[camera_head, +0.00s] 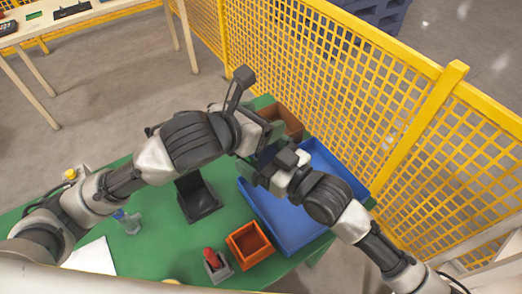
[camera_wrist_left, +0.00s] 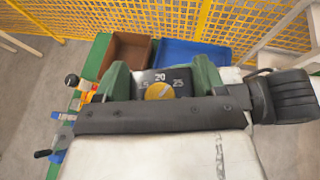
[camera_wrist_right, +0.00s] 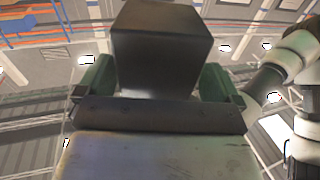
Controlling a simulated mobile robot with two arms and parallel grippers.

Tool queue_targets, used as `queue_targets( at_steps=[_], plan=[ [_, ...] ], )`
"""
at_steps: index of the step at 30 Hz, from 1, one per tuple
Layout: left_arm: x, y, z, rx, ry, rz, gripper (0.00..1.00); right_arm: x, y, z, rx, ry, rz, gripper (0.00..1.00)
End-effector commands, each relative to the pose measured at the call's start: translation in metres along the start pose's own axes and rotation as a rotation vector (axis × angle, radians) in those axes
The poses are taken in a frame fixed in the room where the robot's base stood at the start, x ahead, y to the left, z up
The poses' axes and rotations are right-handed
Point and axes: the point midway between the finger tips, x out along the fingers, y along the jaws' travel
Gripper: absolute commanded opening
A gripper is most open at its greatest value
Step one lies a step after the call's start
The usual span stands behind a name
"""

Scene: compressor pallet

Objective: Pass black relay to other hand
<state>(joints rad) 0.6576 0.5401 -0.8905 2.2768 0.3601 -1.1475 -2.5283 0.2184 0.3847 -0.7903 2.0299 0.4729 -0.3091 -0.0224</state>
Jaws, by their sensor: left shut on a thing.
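The black relay (camera_wrist_left: 172,78) has a yellow dial and white numbers on its face. In the left wrist view it sits between the green fingers of my left gripper (camera_wrist_left: 160,82), which is shut on it. In the head view my left gripper (camera_head: 268,138) and my right gripper (camera_head: 276,162) meet above the green table, with the relay mostly hidden between them. In the right wrist view the relay is a plain dark block (camera_wrist_right: 162,50) between the spread green fingers of my right gripper (camera_wrist_right: 158,85). Whether those fingers press on it is not clear.
Below on the green table (camera_head: 160,250) are a blue tray (camera_head: 300,225), a brown box (camera_head: 290,118), an orange bin (camera_head: 249,245), a black holder (camera_head: 198,202) and a red-topped part (camera_head: 213,261). A yellow mesh fence (camera_head: 330,80) stands behind and to the right.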

Motion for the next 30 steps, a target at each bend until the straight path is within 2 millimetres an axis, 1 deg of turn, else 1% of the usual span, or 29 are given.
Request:
queue_targets(
  at_steps=[1,2,12,13,18,26,29,30],
  plan=[
    [0.0,0.0,0.001,0.0,-0.003,0.0,0.19,0.0,0.0,0.0,0.0,0.0,0.0,0.9],
    [0.0,0.0,0.001,0.0,-0.003,0.0,0.19,0.0,0.0,0.0,0.0,0.0,0.0,0.85],
    [0.0,0.0,0.001,0.001,-0.004,0.0,0.19,0.0,-0.002,0.0,0.001,0.001,-0.003,0.33],
    [0.0,0.0,0.001,0.001,-0.004,0.0,0.73,0.0,-0.002,-0.001,0.001,0.004,-0.003,0.32],
    [0.0,0.0,0.001,0.001,-0.003,0.0,0.99,0.0,-0.001,-0.001,0.001,0.004,-0.002,0.32],
    [-0.001,0.0,0.0,0.0,-0.001,0.0,1.0,0.0,0.0,-0.001,0.0,0.003,-0.001,0.32],
    [-0.007,0.0,0.001,0.002,-0.002,0.0,1.0,0.0,0.0,-0.001,0.0,0.003,0.0,0.32],
    [-0.011,0.001,0.001,0.003,-0.002,0.001,1.0,0.0,0.0,-0.001,0.0,0.003,0.0,0.32]
  ],
)
